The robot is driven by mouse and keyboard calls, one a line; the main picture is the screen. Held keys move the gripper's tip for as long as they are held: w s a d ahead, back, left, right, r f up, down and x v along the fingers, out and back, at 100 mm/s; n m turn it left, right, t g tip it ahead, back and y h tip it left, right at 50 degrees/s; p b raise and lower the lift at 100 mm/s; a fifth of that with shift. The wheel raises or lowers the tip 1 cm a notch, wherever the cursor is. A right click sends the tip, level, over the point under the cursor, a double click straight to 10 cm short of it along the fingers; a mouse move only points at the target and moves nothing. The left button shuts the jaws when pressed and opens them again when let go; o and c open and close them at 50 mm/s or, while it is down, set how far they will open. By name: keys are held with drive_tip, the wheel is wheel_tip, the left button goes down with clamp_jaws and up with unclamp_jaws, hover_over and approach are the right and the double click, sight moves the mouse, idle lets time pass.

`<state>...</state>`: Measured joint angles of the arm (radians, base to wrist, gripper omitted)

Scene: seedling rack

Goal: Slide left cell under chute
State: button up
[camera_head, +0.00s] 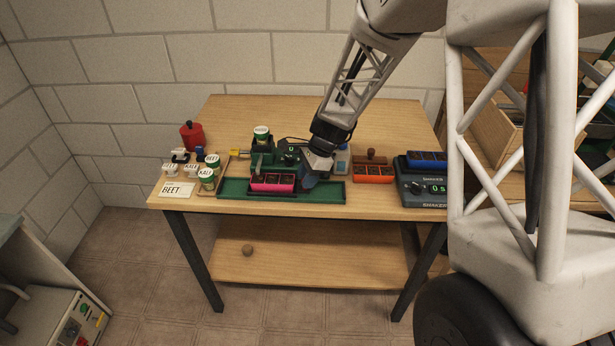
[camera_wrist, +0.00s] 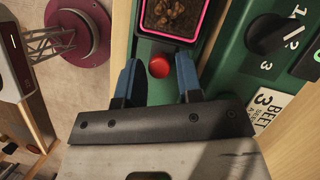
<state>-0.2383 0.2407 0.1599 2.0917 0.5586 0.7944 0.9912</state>
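A pink-rimmed tray (camera_head: 272,188) with dark soil in its cells sits in the green rail (camera_head: 325,190), below the green seeder (camera_head: 263,158). The chute cannot be made out clearly. In the wrist view, the pink rim (camera_wrist: 165,38) surrounds the nearest cell. A red round knob (camera_wrist: 159,67) shows on the green surface just short of the tray. My gripper (camera_wrist: 158,62) is open, with its blue fingers apart on either side of the knob. In the head view my gripper (camera_head: 308,180) is just right of the tray; contact with the knob cannot be told.
Labelled jars (camera_head: 207,179), a BEET card (camera_head: 176,190) and a red container (camera_head: 192,136) stand left. The seeder's dial (camera_wrist: 275,35) is close right of my fingers. The table's back is clear.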

drive_tip(key=shift+r, duration=0.1)
drive_tip(key=v, duration=0.7)
drive_tip(key=shift+d+r, duration=0.15)
drive_tip(key=shift+r, duration=0.1)
drive_tip(key=shift+r, duration=0.1)
idle(0.5)
drive_tip(key=s+d+r+n+t+h, duration=0.1)
drive_tip(key=s+d+r+n, duration=0.2)
drive_tip(key=s+d+r, duration=0.4)
drive_tip(key=s+d+r+n+t+h, duration=0.1)
drive_tip(key=s+d+r+n, duration=0.3)
drive_tip(key=s, duration=0.4)
drive_tip(key=s+d+r+n, duration=0.1)
drive_tip(key=s+d+n, duration=0.1)
drive_tip(key=s, duration=0.4)
drive_tip(key=s+d+r+n+t+h, duration=0.1)
drive_tip(key=s+d+n, duration=0.1)
drive_tip(key=s+d, duration=0.2)
drive_tip(key=s+d+r+n+t+h, duration=0.1)
drive_tip(key=s+d+r+n, duration=0.1)
drive_tip(key=s, duration=0.7)
drive_tip(key=shift+s+d, duration=0.25)
drive_tip(key=shift+d, duration=0.15)
drive_tip(key=shift+r, duration=0.1)
idle(0.7)
